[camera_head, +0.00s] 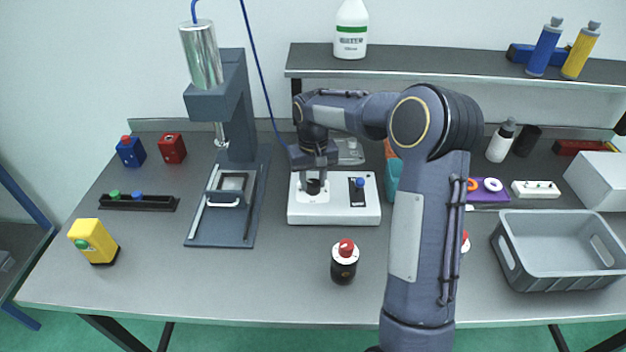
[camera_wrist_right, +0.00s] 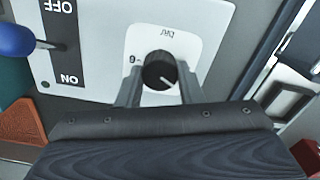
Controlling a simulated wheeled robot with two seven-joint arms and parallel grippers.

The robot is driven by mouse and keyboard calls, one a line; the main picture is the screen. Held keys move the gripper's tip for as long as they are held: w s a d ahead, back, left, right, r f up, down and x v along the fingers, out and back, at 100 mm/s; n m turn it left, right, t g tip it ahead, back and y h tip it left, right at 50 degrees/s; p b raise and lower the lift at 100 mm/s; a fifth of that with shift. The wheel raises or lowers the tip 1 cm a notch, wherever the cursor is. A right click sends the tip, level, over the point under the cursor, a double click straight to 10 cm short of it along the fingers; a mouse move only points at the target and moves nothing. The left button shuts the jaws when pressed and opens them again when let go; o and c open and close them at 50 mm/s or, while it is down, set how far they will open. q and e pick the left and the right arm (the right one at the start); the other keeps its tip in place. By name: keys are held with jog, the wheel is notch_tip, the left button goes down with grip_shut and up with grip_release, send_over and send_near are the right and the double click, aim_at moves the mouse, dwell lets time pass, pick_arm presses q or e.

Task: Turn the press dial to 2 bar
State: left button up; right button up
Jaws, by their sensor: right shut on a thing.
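The press dial is a black round knob (camera_wrist_right: 158,72) on a white scale plate (camera_wrist_right: 195,38) on the control box (camera_head: 300,215). In the head view the dial (camera_head: 313,188) shows under my right gripper (camera_head: 314,178). In the right wrist view my right gripper (camera_wrist_right: 160,85) has one finger on each side of the knob and is shut on it. A pale pointer line on the knob points to the lower right of that view. One scale digit shows at the left, upside down; other marks are hidden by the fingers or too small to read. My left gripper is out of view.
A lever switch with a blue knob (camera_head: 360,183) sits on the box, right of the dial. The press (camera_head: 232,110) stands to the left. A black bottle with a red cap (camera_head: 344,262) stands in front. A grey crate (camera_head: 510,262) is at right.

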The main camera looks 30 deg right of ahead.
aim_at(313, 182)
jog(key=m, duration=0.5)
jog(key=shift+m, duration=0.7)
jog(key=o, duration=1)
jog(key=shift+c, duration=0.2)
jog(key=shift+r, duration=0.1)
notch_tip(313, 182, up, 7)
jog(key=shift+r, duration=0.35)
